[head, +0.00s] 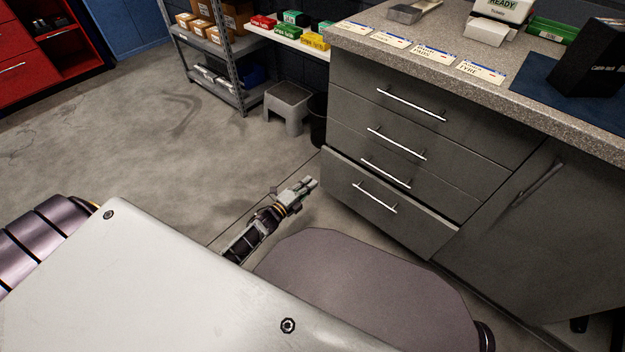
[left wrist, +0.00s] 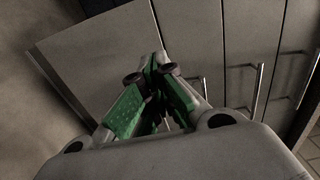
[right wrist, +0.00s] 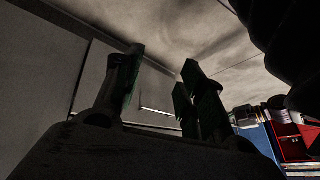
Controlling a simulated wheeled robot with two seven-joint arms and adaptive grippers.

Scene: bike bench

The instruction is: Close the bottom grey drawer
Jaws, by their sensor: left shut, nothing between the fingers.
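The bottom grey drawer (head: 383,207) stands out a little from the drawer fronts above it. It has a thin bar handle (head: 374,198). My left gripper (head: 311,182) is shut and empty, just off the left end of the drawer front in the head view. In the left wrist view its green-padded fingers (left wrist: 152,76) are together in front of a grey panel (left wrist: 95,55), which looks like the drawer front; contact cannot be told. My right gripper (right wrist: 162,68) shows only in the right wrist view, its fingers apart with nothing visible between them.
Closed drawers (head: 400,120) sit above, and a cupboard door (head: 545,235) stands to the right. The speckled worktop (head: 470,45) overhangs. A grey stool (head: 288,105) and dark bin (head: 317,118) stand behind. The floor (head: 150,140) to the left is clear.

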